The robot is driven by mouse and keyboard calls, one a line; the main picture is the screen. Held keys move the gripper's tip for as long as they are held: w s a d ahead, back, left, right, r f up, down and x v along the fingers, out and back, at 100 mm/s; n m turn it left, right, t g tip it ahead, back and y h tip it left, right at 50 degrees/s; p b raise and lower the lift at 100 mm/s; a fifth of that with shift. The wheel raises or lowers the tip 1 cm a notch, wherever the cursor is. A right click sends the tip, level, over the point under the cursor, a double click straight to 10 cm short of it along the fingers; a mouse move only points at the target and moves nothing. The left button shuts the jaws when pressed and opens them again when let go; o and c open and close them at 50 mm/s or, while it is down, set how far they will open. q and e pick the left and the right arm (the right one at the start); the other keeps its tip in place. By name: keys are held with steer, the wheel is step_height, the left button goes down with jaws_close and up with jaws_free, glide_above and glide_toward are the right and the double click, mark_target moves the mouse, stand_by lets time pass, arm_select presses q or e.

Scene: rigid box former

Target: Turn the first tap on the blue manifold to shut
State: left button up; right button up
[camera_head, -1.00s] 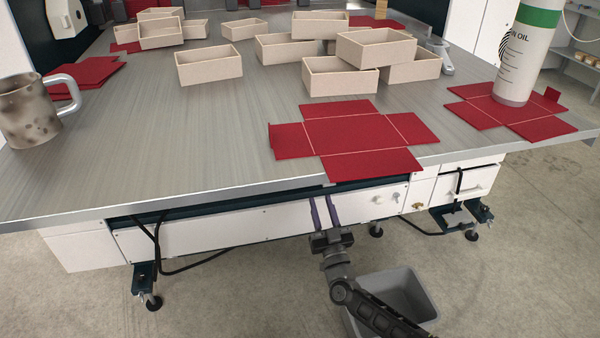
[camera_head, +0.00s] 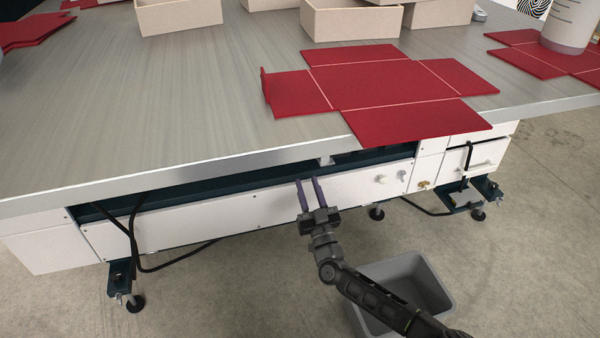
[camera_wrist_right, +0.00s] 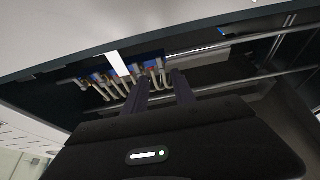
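The blue manifold (camera_wrist_right: 148,58) shows only in the right wrist view, under the tabletop, partly hidden behind a white strip and my fingers. Several pale curved pipes or fittings hang along it, with small reddish spots among them. They are too small to tell which is the first tap or how it is turned. My right gripper (camera_head: 308,182) is in front of the white panel below the table's front edge, fingers pointing up. In the right wrist view the gripper (camera_wrist_right: 160,80) has its two purple-grey fingers apart with nothing clearly between them. My left gripper is out of view.
The table edge (camera_head: 230,160) overhangs the white front panel (camera_head: 240,207). A metal rail (camera_wrist_right: 240,86) runs under the table near my fingers. Red flat box blanks (camera_head: 400,85) lie above. A grey bin (camera_head: 405,285) stands on the floor beside my right arm.

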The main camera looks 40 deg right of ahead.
steer(key=shift+f, duration=0.15)
steer(key=shift+b+x, duration=0.7)
steer(key=shift+x, duration=3.25)
steer(key=shift+c, duration=0.3)
jaws_close()
